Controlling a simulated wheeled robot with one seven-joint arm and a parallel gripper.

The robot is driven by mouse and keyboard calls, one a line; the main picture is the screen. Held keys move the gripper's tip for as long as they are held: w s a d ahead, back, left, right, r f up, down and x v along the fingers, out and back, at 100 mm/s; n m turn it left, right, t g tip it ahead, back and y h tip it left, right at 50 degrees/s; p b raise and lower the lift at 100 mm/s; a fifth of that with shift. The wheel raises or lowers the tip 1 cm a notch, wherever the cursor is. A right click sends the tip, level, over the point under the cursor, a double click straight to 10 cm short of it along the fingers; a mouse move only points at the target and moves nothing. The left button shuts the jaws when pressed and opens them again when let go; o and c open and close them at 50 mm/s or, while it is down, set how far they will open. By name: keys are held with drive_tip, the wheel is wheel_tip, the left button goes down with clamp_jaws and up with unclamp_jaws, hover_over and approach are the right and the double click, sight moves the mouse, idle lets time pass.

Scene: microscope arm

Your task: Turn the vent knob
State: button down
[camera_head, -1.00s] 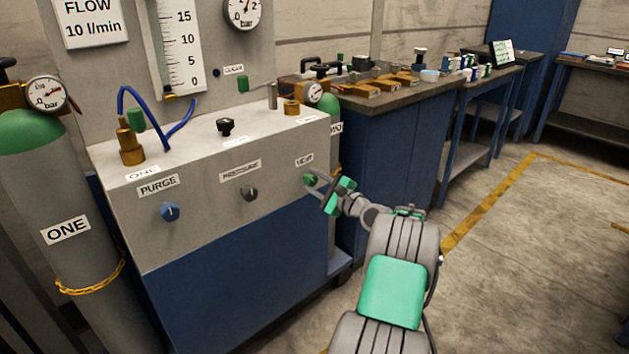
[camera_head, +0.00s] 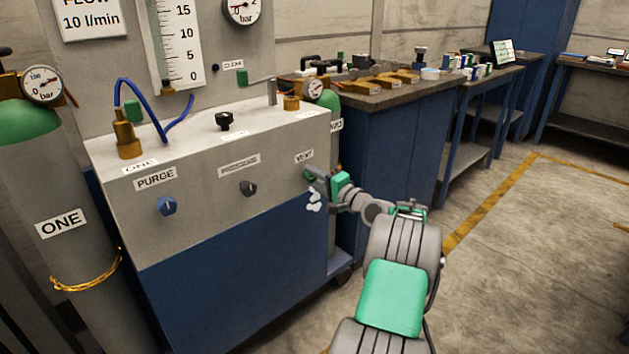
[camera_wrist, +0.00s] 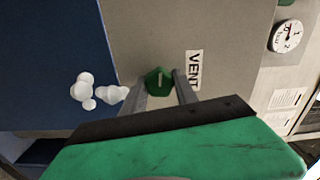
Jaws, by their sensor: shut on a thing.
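The green vent knob (camera_wrist: 158,82) sits on the grey front panel beside the VENT label (camera_wrist: 194,70). In the wrist view it lies between the two fingers of my gripper (camera_wrist: 159,88), which is shut on it. In the head view my gripper (camera_head: 316,180) reaches the panel from the right and hides most of the knob. White puffs (camera_wrist: 98,92) show beside the gripper, and also below it in the head view (camera_head: 314,202).
The blue purge knob (camera_head: 166,206) and dark pressure knob (camera_head: 248,188) are further left on the panel. A gas cylinder (camera_head: 50,190) stands at the far left. A blue workbench (camera_head: 385,155) stands behind my arm. The floor at right is clear.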

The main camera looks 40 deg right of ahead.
drive_tip(key=shift+n, duration=0.4)
drive_tip(key=c, duration=0.9)
unclamp_jaws()
drive_tip(key=shift+c, duration=0.2)
drive_tip(key=s+p, duration=0.2)
drive_tip(key=s, duration=0.6)
drive_tip(key=shift+d, duration=0.15)
